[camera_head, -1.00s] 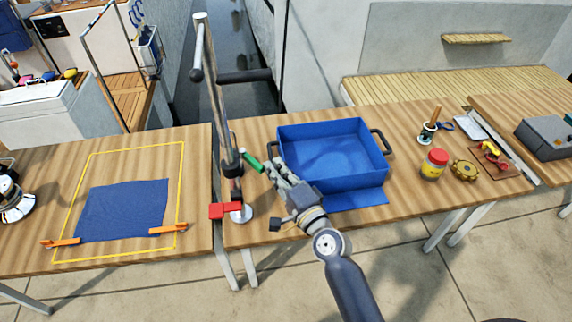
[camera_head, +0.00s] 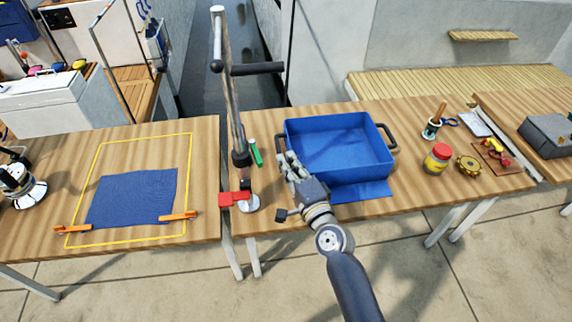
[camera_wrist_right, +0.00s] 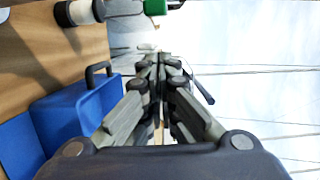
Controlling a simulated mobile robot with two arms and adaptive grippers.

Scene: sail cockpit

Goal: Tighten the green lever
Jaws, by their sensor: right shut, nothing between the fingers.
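The green lever (camera_head: 256,152) sits beside the black collar of an upright metal post (camera_head: 229,100) and slants down to the right. A red clamp (camera_head: 235,197) is at the post's foot. My right gripper (camera_head: 284,159) is shut and empty, just right of the lever with a small gap, by the left wall of the blue bin. In the right wrist view, the green lever (camera_wrist_right: 155,7) is cut by the top edge, beyond and above the closed fingers (camera_wrist_right: 158,58). My left gripper is out of view.
A blue bin (camera_head: 330,125) stands right of my right gripper. A black handle (camera_head: 258,69) juts from the post. A blue cloth (camera_head: 132,198) lies on the left table. Bare wood lies around the post.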

